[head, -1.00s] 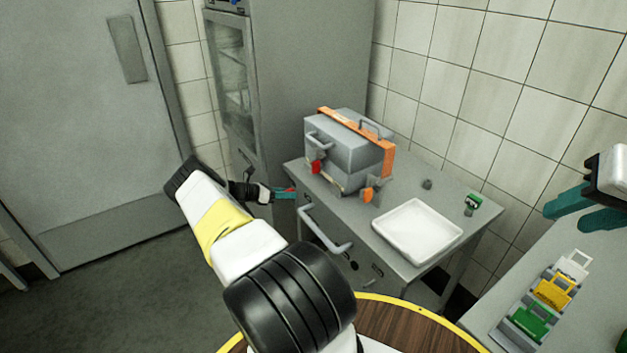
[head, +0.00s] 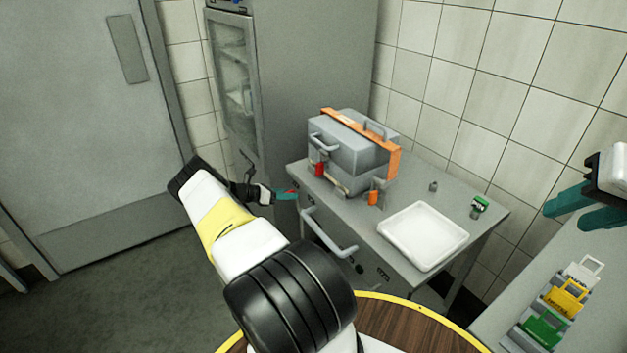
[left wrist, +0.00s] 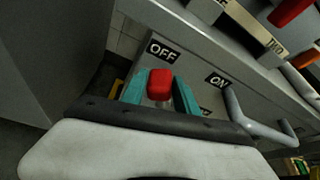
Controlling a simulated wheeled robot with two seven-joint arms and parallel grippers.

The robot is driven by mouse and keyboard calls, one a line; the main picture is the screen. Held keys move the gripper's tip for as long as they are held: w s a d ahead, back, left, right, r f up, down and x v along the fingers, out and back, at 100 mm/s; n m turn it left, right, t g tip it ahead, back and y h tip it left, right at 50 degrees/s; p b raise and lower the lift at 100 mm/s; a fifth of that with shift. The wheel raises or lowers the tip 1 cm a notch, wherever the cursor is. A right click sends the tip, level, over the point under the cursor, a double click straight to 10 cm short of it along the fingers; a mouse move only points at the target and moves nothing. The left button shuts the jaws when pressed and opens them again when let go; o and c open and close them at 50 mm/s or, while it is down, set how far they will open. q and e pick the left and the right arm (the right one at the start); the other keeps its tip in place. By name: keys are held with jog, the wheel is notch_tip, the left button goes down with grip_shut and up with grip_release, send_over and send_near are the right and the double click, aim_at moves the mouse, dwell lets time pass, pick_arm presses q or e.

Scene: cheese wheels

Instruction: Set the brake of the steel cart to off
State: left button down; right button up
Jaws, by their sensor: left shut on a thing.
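The grey steel cart (head: 412,181) stands against the tiled wall in the head view. In the left wrist view its front panel carries an OFF label (left wrist: 163,52) and an ON label (left wrist: 216,82). A red brake knob (left wrist: 160,84) is beside the OFF label. My left gripper (head: 285,195) is at the cart's left front in the head view. In the left wrist view its teal fingers (left wrist: 160,92) are shut on the red knob, one on each side. My right gripper (head: 582,206) is at the right edge, fingers apart and empty, away from the cart.
A grey case (head: 348,146) with an orange band, a white tray (head: 423,236) and a small green-topped item (head: 480,205) are on the cart. A cart handle (head: 328,235) sticks out in front. A tall cabinet (head: 300,80) stands behind. Coloured clips (head: 566,297) lie on the right counter.

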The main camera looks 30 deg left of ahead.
pick_arm(q)
jog(key=c, duration=1)
grip_release()
jog(key=shift+a+f, duration=0.1)
jog(key=shift+a, duration=0.1)
jog(key=shift+c, duration=0.2)
jog(key=v, duration=0.7)
jog(key=shift+s+a, duration=0.15)
jog(key=shift+s, duration=0.2)
